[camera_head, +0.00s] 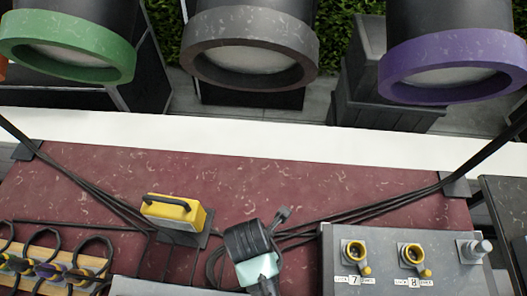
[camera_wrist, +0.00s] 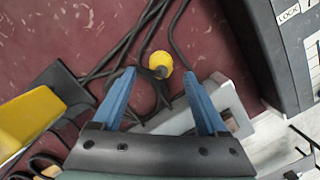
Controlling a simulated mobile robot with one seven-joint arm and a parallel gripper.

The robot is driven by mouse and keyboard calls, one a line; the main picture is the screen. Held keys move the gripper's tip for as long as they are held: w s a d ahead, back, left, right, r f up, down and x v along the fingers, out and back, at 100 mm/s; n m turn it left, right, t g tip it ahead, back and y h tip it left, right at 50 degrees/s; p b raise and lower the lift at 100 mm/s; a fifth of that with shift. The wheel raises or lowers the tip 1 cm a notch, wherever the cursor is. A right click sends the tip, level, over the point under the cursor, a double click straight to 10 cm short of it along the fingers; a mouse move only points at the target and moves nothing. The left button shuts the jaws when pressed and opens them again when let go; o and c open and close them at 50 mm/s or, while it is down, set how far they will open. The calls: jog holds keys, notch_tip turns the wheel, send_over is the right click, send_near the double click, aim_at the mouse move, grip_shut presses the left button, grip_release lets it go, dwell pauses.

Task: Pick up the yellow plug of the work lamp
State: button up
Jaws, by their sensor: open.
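The yellow plug (camera_wrist: 160,62) lies near the middle of the wrist view, with its round yellow end showing and dark cable around it. My gripper (camera_wrist: 159,77) is open, with its two blue fingers on either side and the plug in line with the gap near the fingertips. I cannot tell how far above the plug the fingers are. The yellow boxy work lamp (camera_wrist: 28,105) shows at the left of the wrist view. In the head view the lamp (camera_head: 175,213) stands left of my wrist, and my own arm hides the plug and fingertips.
A grey panel (camera_head: 340,262) with yellow-ringed sockets stands at the right. Black cables (camera_head: 90,188) cross the dark red surface (camera_head: 250,170). A rack of coiled cables (camera_head: 55,262) is at the left. Big lights with green, grey and purple rims (camera_head: 455,65) are at the back.

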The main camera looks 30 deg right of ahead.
jog(key=f, duration=0.3)
jog(key=shift+d+f, duration=0.25)
jog(key=shift+f, duration=0.05)
jog(key=shift+d+f+p, duration=0.15)
jog(key=shift+f+p, duration=0.1)
jog(key=shift+f, duration=1.05)
jog(key=shift+d+f+p, duration=0.1)
jog(key=shift+f+p, duration=0.15)
jog(key=shift+f, duration=1)
grip_shut()
